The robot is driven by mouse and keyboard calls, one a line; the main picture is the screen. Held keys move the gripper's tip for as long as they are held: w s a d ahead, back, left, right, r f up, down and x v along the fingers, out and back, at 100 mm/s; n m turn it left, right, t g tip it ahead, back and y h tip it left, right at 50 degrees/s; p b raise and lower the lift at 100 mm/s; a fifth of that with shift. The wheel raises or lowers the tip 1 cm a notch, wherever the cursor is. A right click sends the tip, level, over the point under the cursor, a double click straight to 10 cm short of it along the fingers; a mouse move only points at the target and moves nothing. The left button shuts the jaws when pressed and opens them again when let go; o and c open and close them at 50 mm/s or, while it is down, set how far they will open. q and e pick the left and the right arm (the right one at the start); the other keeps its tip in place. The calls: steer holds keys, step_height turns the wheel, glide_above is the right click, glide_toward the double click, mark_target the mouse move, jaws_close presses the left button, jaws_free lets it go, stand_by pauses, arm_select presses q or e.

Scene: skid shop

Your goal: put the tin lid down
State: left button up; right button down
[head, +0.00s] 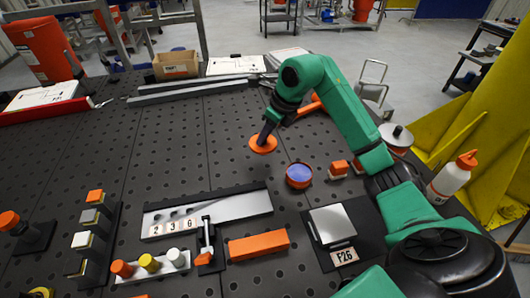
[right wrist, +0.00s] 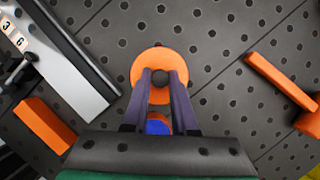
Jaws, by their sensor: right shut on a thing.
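The tin lid (head: 262,146) is a round orange disc with a dark knob; it also shows in the right wrist view (right wrist: 143,62). My right gripper (head: 267,132) is shut on the knob, with both fingers (right wrist: 160,80) on it in the right wrist view. The lid looks about level, at or just above the perforated table; I cannot tell if it touches. The open orange tin (head: 299,183), blue inside, stands apart from the lid, nearer and to its right. In the right wrist view the blue of the tin (right wrist: 157,127) shows between my fingers. My left gripper is out of view.
The dark perforated table (head: 180,130) is clear around the lid, mostly to the left. Nearer stand a sloped metal plate with number tiles (head: 235,208), an orange bar (head: 258,245) and a small orange-topped block (head: 338,168). Grey rails (head: 190,90) lie at the back.

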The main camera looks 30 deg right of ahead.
mark_target(266, 140)
step_height(266, 140, down, 4)
steer(key=shift+w+a+r, duration=0.1)
steer(key=shift+r, duration=0.05)
step_height(266, 140, down, 4)
steer(key=shift+r+p, duration=0.1)
steer(key=shift+p, duration=0.45)
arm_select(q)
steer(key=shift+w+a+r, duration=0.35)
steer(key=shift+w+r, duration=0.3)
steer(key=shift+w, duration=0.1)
arm_select(e)
steer(key=shift+f, duration=0.2)
steer(key=c, duration=0.7)
jaws_free()
steer(key=shift+r, duration=0.25)
arm_select(q)
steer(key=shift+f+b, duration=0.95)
steer(key=shift+b, duration=0.15)
arm_select(e)
steer(key=v, duration=1.2)
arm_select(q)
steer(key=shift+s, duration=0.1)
arm_select(e)
steer(key=shift+f, duration=0.1)
